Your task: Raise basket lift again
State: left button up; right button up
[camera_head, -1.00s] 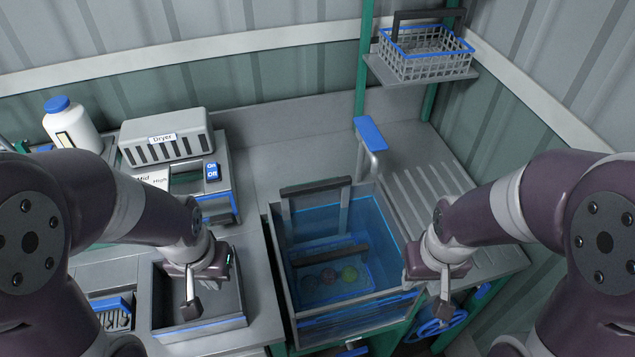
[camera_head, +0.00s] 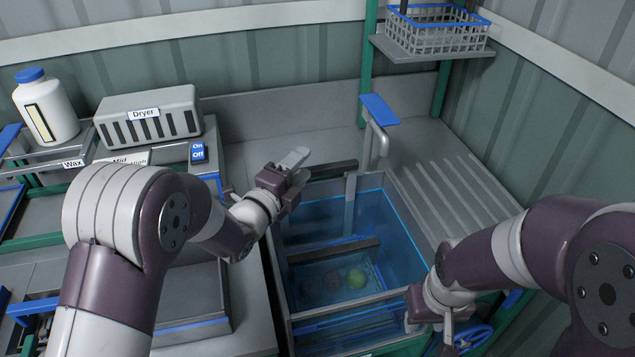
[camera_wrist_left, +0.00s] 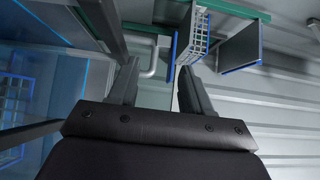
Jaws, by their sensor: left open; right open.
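The wash tank (camera_head: 277,290) holds blue water. Its basket lift has a dark top bar (camera_head: 335,170) on a grey upright (camera_head: 350,205). Low in the water, a blue-rimmed basket (camera_head: 380,275) with a dark handle (camera_head: 335,250) holds a green fruit (camera_head: 356,278) and darker round ones. My left gripper (camera_head: 297,160) is open and empty beside the left end of the top bar; I cannot tell whether it touches. Its spread fingers also show in the left wrist view (camera_wrist_left: 158,85). My right gripper (camera_head: 446,328) is open at the tank's front right corner, its fingers partly cut off.
A blue-topped tap (camera_head: 379,110) stands behind the tank. A white basket (camera_head: 435,38) sits on a shelf at the back right. A ribbed drainboard (camera_head: 455,185) lies to the right. The dryer (camera_head: 150,118) and wax bottle (camera_head: 46,108) are at the left.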

aim_at(314, 174)
pick_arm(q)
notch_tip(314, 174, down, 6)
jog(key=shift+w+f, duration=0.15)
jog(key=shift+f, duration=0.05)
jog(key=p+x, duration=0.1)
jog(key=x, duration=0.6)
jog(key=shift+w+d, duration=0.1)
jog(key=shift+w, duration=0.05)
grip_shut()
jog(key=shift+r, duration=0.15)
